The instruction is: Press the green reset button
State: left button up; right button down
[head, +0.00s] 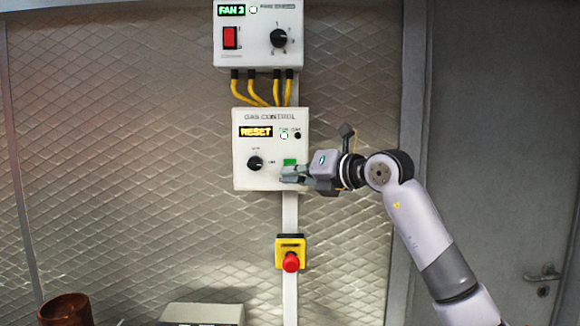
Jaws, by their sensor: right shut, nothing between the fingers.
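The green reset button (290,162) is on the lower right of the white gas control box (244,182) on the wall. The box's display (256,132) reads RESET. My right gripper (284,174) is shut and empty, pointing left, with its fingertips at the lower edge of the green button. The fingers hide the button's lower part. I cannot tell whether the fingertips touch it. My left gripper is not in view.
A fan box (258,50) with a red switch and a dial is above, joined by yellow cables. A dark knob (255,163) is left of the button. A red emergency button (291,262) on a yellow housing is below. A grey door (500,130) is at right.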

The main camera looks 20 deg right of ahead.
jog(key=shift+w, duration=0.15)
dwell(0.7)
jog(key=shift+w+d+p, duration=0.15)
jog(key=shift+w+p, duration=0.1)
jog(key=shift+p, duration=0.1)
jog(key=shift+w+d+p, duration=0.1)
jog(key=shift+w+p, duration=0.3)
dwell(0.6)
jog(key=shift+s+a+b, duration=0.2)
jog(key=shift+s+b, duration=0.45)
jog(key=shift+s, duration=0.1)
